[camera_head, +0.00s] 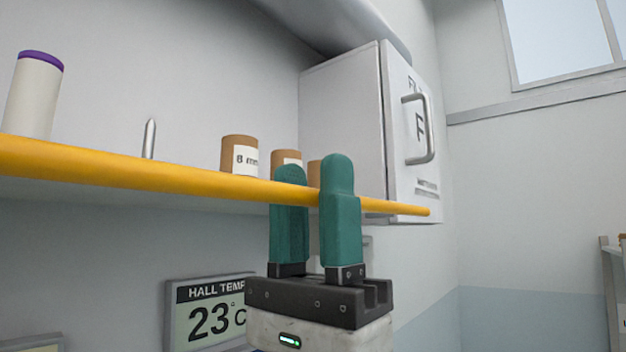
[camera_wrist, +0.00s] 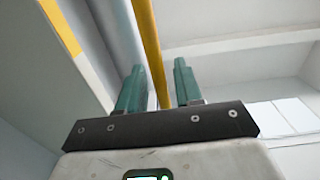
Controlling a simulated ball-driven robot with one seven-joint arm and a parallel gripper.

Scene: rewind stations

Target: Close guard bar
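In the wrist view the bar (camera_wrist: 150,45) passes between the fingers of my gripper (camera_wrist: 158,78), with a visible gap on each side. The fingers do not appear clamped on it. The bar's far left end is out of view.
Behind the bar are a white roll with a purple top (camera_head: 35,95), a metal pin (camera_head: 149,138) and brown cores (camera_head: 239,155). A white cabinet (camera_head: 345,125) with a handle stands at right. A temperature display (camera_head: 207,312) hangs below.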

